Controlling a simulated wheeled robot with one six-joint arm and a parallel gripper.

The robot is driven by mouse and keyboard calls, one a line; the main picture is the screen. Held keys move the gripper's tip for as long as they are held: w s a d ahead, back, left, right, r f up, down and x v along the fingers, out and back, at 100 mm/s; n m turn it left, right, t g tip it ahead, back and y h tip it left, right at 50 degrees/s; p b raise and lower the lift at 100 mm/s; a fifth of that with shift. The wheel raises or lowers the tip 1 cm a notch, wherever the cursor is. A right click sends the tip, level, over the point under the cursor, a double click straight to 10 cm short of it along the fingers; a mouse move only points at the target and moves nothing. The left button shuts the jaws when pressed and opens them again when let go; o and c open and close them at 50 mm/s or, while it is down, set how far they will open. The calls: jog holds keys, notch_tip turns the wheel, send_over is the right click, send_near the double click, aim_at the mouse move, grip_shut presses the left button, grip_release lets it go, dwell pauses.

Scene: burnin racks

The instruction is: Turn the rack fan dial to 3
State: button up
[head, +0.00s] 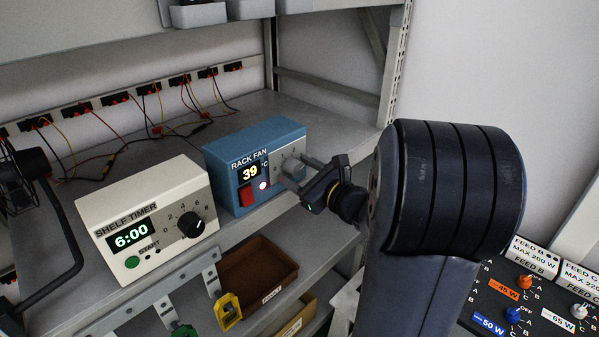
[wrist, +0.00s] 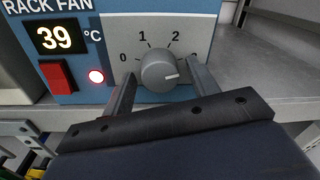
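The rack fan unit (head: 228,160) is a blue box on the shelf, with a display reading 39 °C. Its grey round dial (wrist: 160,70) shows in the wrist view, with marks 0, 1 and 2 readable around it. The 3 mark's area at the right is largely covered by my right finger. The dial's white pointer line points right, roughly level. My gripper (wrist: 162,84) is open, with one finger on each side of the dial and small gaps visible. In the head view my gripper (head: 296,176) is at the unit's front, partly covering the dial.
A red switch (wrist: 57,76) and a lit indicator (wrist: 96,76) sit left of the dial. The cream shelf timer (head: 148,212) stands left of the fan unit. A brown bin (head: 257,272) is below the shelf. Free shelf surface (wrist: 262,62) lies right of the unit.

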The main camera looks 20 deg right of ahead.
jog(key=b+v, duration=0.2)
jog(key=v, duration=0.9)
jog(key=shift+w, duration=0.1)
jog(key=shift+w, duration=0.1)
jog(key=p+x, duration=0.2)
jog(key=x, duration=0.8)
jog(key=shift+w+a, duration=0.15)
jog(key=shift+w, duration=0.2)
jog(key=shift+s, duration=0.1)
